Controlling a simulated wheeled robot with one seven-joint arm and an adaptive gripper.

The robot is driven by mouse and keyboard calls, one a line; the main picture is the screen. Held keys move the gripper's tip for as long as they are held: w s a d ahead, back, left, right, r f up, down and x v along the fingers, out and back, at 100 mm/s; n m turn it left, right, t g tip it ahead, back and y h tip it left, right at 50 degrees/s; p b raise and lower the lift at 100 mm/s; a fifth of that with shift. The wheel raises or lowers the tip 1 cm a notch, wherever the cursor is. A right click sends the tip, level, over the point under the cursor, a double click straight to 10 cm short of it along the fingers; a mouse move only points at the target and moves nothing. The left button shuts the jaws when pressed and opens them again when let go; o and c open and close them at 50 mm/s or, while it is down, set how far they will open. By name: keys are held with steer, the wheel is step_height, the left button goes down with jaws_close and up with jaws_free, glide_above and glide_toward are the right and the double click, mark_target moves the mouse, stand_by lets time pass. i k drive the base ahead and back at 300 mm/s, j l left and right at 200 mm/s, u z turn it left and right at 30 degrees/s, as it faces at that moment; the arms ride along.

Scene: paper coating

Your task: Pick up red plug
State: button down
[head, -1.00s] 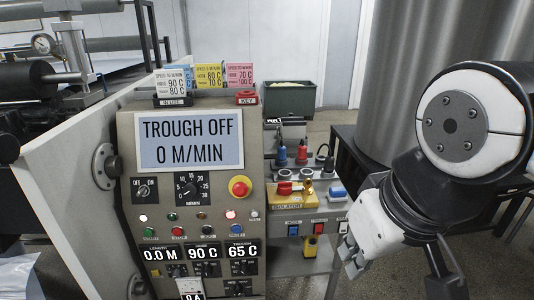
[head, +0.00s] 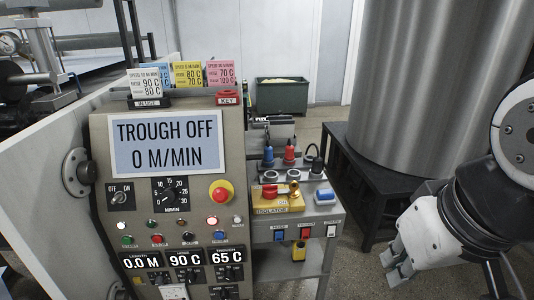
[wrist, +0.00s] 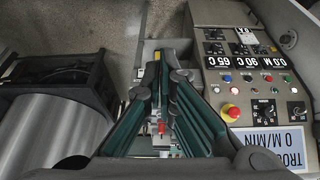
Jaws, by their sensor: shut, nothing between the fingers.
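The red plug (head: 289,152) stands upright on the grey connector unit in the head view, between the blue plug (head: 268,156) and the black plug (head: 316,163). My gripper (head: 397,268) is at the lower right of the head view, well apart from the red plug and lower in the picture. It is empty. In the wrist view the green-sided fingers (wrist: 162,68) fill the middle. A small red item (wrist: 161,128) shows in the gap between the finger links; I cannot tell whether it is the red plug.
The control panel (head: 105,210) stands left of the plugs. A yellow isolator (head: 278,204) and a blue connector (head: 325,196) sit in front of them. A large metal drum (head: 425,90) on a black stand (head: 372,195) is at right.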

mark_target(289, 151)
steer(key=i, duration=1.3)
